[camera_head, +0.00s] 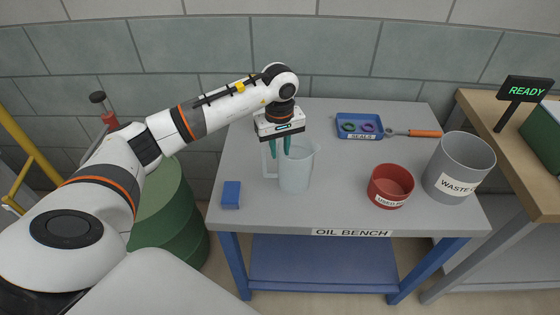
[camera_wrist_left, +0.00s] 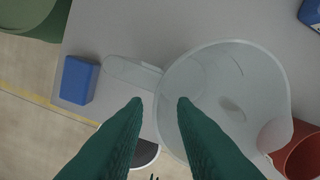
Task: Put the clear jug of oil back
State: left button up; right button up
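The clear jug (camera_head: 295,170) stands upright on the grey oil bench (camera_head: 335,215), left of the bench's middle, with its handle to the left. It looks pale and see-through, and I cannot make out any oil in it. In the left wrist view the jug (camera_wrist_left: 245,62) fills the middle right, and its handle points left. My left gripper (camera_head: 280,153) points down at the handle side of the jug. Its two teal fingers (camera_wrist_left: 160,103) are apart, with no grip on the jug visible. Whether they touch it is unclear. My right gripper is not in view.
A blue block (camera_head: 231,195) lies left of the jug. To the right are a red bowl (camera_head: 390,186), a grey waste bin (camera_head: 459,167), a blue seals tray (camera_head: 359,127) and an orange-handled tool (camera_head: 425,133). A green drum (camera_head: 165,215) stands left of the bench.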

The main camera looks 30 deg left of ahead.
pick_arm(q)
notch_tip(320, 180, up, 6)
jog(key=shift+s+r+b, duration=0.1)
jog(key=shift+r+b, duration=0.15)
jog(key=shift+b, duration=0.25)
jog(key=shift+d, duration=0.1)
